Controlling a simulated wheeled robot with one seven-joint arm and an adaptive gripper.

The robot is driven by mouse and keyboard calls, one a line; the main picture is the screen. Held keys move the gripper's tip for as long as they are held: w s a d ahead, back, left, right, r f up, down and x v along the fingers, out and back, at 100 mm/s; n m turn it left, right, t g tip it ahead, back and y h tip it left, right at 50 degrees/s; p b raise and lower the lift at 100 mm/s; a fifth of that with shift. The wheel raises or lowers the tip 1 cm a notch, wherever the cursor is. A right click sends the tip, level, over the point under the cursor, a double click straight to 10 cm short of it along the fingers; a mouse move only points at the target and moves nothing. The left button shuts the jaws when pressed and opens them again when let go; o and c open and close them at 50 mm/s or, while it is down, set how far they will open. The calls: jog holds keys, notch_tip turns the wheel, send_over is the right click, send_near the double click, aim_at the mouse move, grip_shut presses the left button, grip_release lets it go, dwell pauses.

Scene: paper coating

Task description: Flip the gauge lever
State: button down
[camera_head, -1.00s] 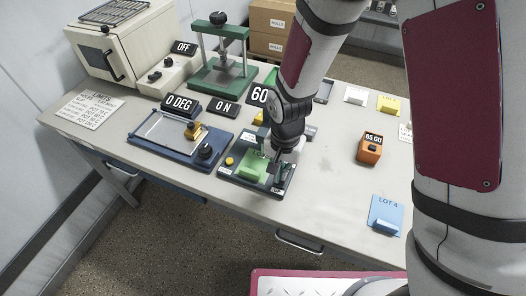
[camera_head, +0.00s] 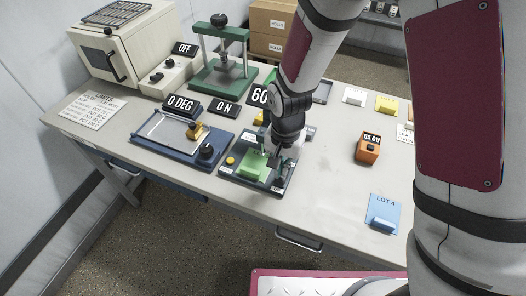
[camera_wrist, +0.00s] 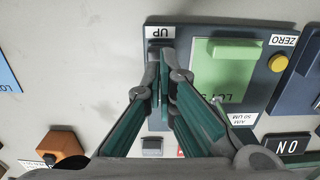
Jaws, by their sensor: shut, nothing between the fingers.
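The gauge is a dark flat base (camera_head: 230,173) on the table, with a green card and block (camera_head: 252,170) and a yellow button (camera_head: 230,161). In the wrist view the base (camera_wrist: 258,36) shows upside down, with the green piece (camera_wrist: 225,75), the yellow ZERO button (camera_wrist: 278,63) and a white UP label (camera_wrist: 160,32). My gripper (camera_head: 274,163) is shut over the gauge's right side. In the wrist view its fingertips (camera_wrist: 164,70) meet just below the UP label, empty. They largely hide the lever area, so the lever's position and any contact cannot be told.
A blue tray device (camera_head: 160,150) stands left of the gauge. An orange 85 GU meter (camera_head: 368,148) and a blue LOT 4 card (camera_head: 385,213) are to the right. Black signs and a green press (camera_head: 222,75) stand behind. The table front right of the gauge is clear.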

jog(key=shift+r+p, duration=1)
jog(key=shift+r, duration=1.35)
jog(key=shift+w+r, duration=0.1)
jog(key=shift+r, duration=0.1)
notch_tip(320, 180, up, 10)
jog(key=t, duration=0.1)
send_over(281, 177)
jog(key=d, duration=0.4)
jog(key=s+d+r+n+t, duration=0.1)
jog(key=s+d+r+t, duration=0.1)
jog(key=s+d+r, duration=0.35)
jog(key=s+d+r+n+t, duration=0.1)
jog(key=s+d+r+n, duration=0.15)
jog(key=r, duration=0.65)
jog(key=s+d+r+t, duration=0.1)
jog(key=s+d+r, duration=0.3)
jog(key=s, duration=0.4)
jog(key=shift+r+t, duration=0.3)
jog(key=shift+r, duration=0.15)
jog(key=shift+w+n, duration=0.1)
jog(key=shift+n, duration=0.15)
